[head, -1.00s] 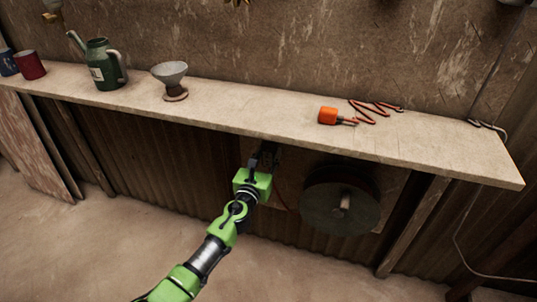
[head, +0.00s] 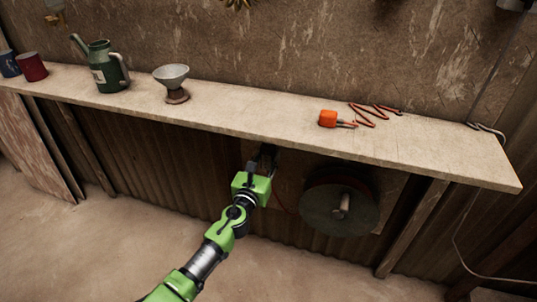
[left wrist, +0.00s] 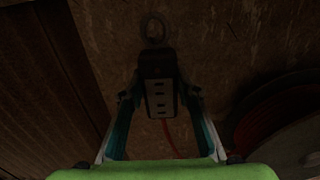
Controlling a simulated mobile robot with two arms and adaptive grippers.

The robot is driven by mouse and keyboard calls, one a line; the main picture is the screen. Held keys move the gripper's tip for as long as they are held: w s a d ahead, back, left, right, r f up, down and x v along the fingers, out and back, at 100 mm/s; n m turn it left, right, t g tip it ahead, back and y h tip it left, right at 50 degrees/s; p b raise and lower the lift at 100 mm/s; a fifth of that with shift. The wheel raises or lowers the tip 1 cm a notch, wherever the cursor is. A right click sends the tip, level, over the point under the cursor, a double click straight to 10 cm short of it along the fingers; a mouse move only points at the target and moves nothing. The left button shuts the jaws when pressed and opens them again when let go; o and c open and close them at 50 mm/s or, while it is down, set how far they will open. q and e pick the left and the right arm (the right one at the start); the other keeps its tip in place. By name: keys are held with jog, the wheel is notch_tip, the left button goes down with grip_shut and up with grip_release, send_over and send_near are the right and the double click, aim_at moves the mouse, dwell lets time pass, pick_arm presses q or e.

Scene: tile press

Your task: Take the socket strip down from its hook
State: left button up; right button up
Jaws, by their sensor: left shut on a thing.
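The socket strip (left wrist: 158,84) is a dark block with a pale face and several dark slots. In the left wrist view it stands upright between my left gripper's fingers (left wrist: 160,95), which are shut on its sides. A dark ring (left wrist: 153,28) is just above its top; I cannot tell whether the strip still hangs from a hook there. An orange-red cord (left wrist: 169,135) runs down from the strip. In the head view my left gripper (head: 262,160) reaches under the bench edge, and the strip is mostly lost in shadow. My right gripper is not in view.
The bench (head: 230,115) overhangs my left gripper. A large round reel (head: 325,212) is right of my gripper. Open floor lies in front.

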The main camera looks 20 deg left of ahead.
pick_arm(q)
jog(key=shift+s, duration=0.8)
jog(key=shift+s+p, duration=0.4)
jog(key=shift+s, duration=0.6)
jog(key=shift+s+a, duration=0.1)
jog(key=shift+s, duration=1.4)
jog(key=shift+s+p, duration=0.3)
jog(key=shift+s, duration=0.65)
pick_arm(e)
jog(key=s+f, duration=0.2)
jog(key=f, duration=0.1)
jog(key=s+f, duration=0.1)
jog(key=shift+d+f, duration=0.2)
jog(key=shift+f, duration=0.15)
